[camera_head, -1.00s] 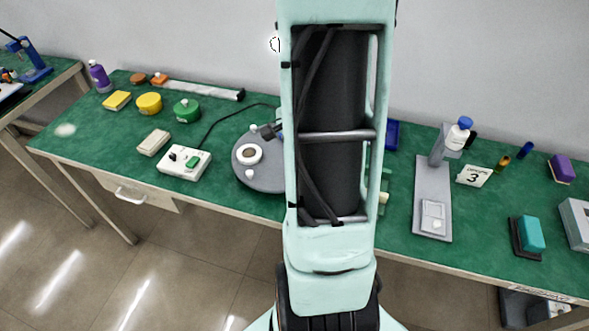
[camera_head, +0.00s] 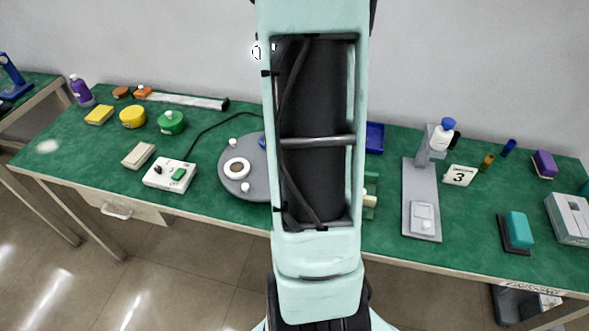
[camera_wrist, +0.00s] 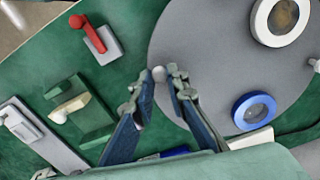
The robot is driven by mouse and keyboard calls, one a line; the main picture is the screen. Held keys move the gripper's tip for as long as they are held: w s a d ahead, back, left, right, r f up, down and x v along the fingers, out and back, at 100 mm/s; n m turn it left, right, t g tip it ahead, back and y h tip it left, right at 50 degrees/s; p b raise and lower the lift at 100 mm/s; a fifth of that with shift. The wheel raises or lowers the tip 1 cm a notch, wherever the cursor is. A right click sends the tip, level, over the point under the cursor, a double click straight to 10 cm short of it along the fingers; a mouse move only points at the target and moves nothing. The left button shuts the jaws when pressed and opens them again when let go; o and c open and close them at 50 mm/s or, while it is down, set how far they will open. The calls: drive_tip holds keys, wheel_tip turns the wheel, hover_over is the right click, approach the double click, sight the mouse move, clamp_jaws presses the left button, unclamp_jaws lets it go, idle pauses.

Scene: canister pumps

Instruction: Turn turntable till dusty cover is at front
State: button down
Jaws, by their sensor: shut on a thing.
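The grey turntable (camera_head: 258,181) is left of my arm in the head view, its right part hidden by the arm. A white ring-shaped cover with a brownish middle (camera_head: 236,168) lies on its left side; this may be the dusty one. It also shows at the top right of the wrist view (camera_wrist: 283,18). A blue-rimmed round cover (camera_wrist: 254,111) lies on the turntable nearer my gripper (camera_wrist: 160,82). My gripper is shut on a small white knob (camera_wrist: 159,73) at the turntable's rim. The arm hides the gripper in the head view.
A white control box with a green switch (camera_head: 170,174) stands left of the turntable, with a black cable behind. A grey stand (camera_head: 421,200) is to the right.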

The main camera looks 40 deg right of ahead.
drive_tip(key=shift+d, duration=0.1)
drive_tip(key=c, duration=1.9)
unclamp_jaws()
wheel_tip(320, 180, up, 12)
